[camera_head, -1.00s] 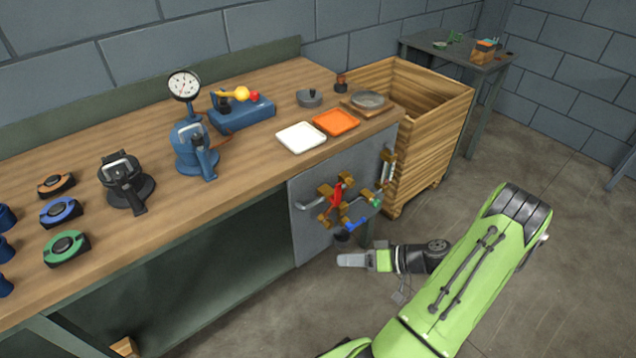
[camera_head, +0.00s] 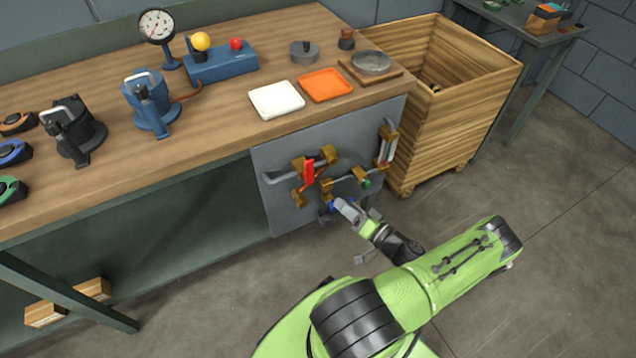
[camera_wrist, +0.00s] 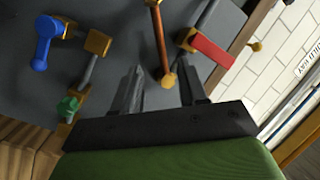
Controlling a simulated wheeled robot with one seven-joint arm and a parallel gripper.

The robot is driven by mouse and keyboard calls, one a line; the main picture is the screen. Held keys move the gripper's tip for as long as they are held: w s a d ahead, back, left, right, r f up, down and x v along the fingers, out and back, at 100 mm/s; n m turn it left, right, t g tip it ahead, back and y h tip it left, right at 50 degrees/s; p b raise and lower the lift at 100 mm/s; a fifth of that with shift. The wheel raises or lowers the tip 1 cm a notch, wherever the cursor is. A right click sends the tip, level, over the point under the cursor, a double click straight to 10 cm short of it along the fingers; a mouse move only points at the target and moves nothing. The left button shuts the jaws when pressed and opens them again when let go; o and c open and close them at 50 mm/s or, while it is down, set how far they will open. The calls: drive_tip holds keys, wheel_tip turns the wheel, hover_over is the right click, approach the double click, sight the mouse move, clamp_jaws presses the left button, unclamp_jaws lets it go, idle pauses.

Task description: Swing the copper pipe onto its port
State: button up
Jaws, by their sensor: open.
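The copper pipe (camera_wrist: 160,42) hangs on the grey panel (camera_head: 283,160) at the bench's end. In the wrist view its upper end meets a brass fitting at the top edge, and its rounded brass free end (camera_wrist: 168,80) shows between my fingers. My gripper (camera_wrist: 160,88) is open and empty, pointing at the panel; how far it is from the pipe is unclear. In the head view my gripper (camera_head: 338,202) is at the panel's lower part and covers some fittings. I cannot tell which fitting is the pipe's port.
A red lever (camera_wrist: 211,50) is right of the pipe. A blue handle (camera_wrist: 45,42) and a green knob (camera_wrist: 68,105) are to the left, with brass fittings (camera_wrist: 97,42) and grey pipes. A wooden crate (camera_head: 455,115) stands right of the panel. Open floor lies before it.

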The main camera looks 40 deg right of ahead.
drive_tip(key=w+b, duration=0.2)
drive_tip(key=w, duration=0.9)
drive_tip(key=shift+w, duration=0.15)
drive_tip(key=shift+c, duration=0.3)
clamp_jaws()
drive_tip(key=shift+a, duration=0.1)
